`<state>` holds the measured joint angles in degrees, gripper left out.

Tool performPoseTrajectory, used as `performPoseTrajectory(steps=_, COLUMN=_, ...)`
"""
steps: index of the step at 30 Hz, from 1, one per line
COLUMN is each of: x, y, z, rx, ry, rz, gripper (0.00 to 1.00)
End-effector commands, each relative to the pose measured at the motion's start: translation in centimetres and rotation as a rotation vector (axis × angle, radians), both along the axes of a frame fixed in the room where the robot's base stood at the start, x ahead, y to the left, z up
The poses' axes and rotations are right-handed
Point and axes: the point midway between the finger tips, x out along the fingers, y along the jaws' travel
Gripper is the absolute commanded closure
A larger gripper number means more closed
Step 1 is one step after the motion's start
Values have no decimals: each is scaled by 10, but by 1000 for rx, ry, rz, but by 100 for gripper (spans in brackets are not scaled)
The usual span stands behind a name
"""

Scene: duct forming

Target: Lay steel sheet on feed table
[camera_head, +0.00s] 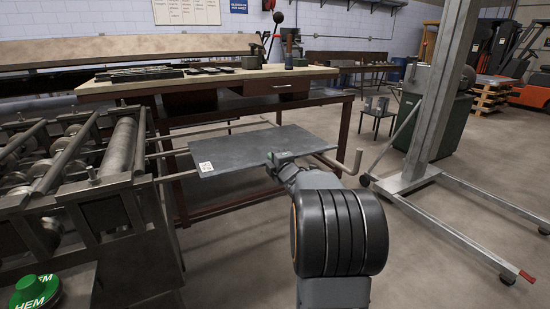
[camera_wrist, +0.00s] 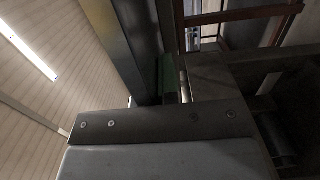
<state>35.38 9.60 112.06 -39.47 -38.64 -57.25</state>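The steel sheet (camera_head: 235,152) is a flat, dark grey panel with a small white label at its left corner. In the head view it lies roughly level over the rails of the feed table (camera_head: 178,175), beside the roller machine. I cannot tell whether it touches the rails or is held just above them. My gripper (camera_head: 279,159) is at the sheet's near edge and appears shut on it; my wrist hides part of that edge. In the wrist view, the fingers and their grip are not clear.
The roller machine (camera_head: 75,180) stands at the left, with a green HEM button (camera_head: 38,291) in front. A workbench (camera_head: 215,82) with tools is behind the sheet. A metal lift frame (camera_head: 432,110) with floor legs stands at the right. Floor between is open.

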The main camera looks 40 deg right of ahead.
Motion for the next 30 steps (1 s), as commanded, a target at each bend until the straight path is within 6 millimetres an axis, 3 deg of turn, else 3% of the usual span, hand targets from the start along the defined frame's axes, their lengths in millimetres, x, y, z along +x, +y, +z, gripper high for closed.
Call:
performPoseTrajectory(steps=10, x=0, y=0, z=-2, rx=-2, ry=-7, rz=1, gripper=100)
performPoseTrajectory(steps=18, x=0, y=0, z=-3, rx=0, ry=0, rz=0, gripper=71)
performPoseTrajectory(steps=30, x=-3, y=0, z=-2, rx=1, ry=1, rz=-1, gripper=71)
